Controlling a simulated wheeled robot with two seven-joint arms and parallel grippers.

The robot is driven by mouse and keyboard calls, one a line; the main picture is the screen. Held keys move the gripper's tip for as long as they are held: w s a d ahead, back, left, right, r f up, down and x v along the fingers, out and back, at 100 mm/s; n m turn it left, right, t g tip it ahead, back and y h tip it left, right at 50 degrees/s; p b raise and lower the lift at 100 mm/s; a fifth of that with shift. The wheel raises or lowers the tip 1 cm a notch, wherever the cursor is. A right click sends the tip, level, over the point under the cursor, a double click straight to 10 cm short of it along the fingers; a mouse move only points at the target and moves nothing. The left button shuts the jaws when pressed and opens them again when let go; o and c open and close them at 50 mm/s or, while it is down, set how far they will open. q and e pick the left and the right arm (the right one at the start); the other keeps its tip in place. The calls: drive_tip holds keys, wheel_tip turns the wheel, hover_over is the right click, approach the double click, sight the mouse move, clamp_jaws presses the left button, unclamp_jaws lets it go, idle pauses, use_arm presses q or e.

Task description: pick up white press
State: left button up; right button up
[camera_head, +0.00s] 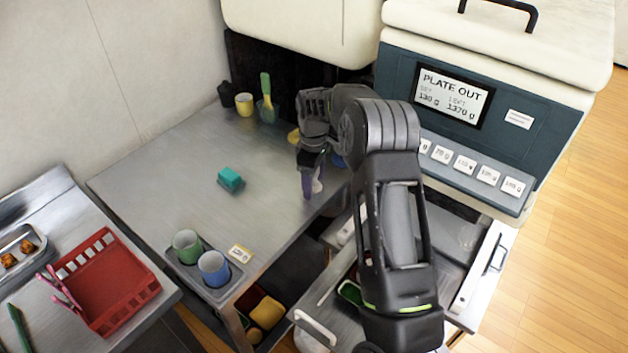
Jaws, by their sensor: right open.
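My right arm reaches in from the lower right over the metal table (165,190). Its gripper (312,182) points down at the table's right part and is open. A small whitish thing (318,186) shows right at the fingers; it may be the white press, but the gripper and arm hide most of it. I cannot tell whether the fingers touch it. My left gripper is not in view.
A teal block (230,179) lies mid-table. Green (187,246) and blue (214,268) cups stand in a holder at the front. A yellow cup (244,104) stands at the back. A red rack (105,280) is at left. A "PLATE OUT" machine (480,125) stands at right.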

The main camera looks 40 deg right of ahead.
drive_tip(key=shift+c, duration=0.4)
clamp_jaws()
idle(0.4)
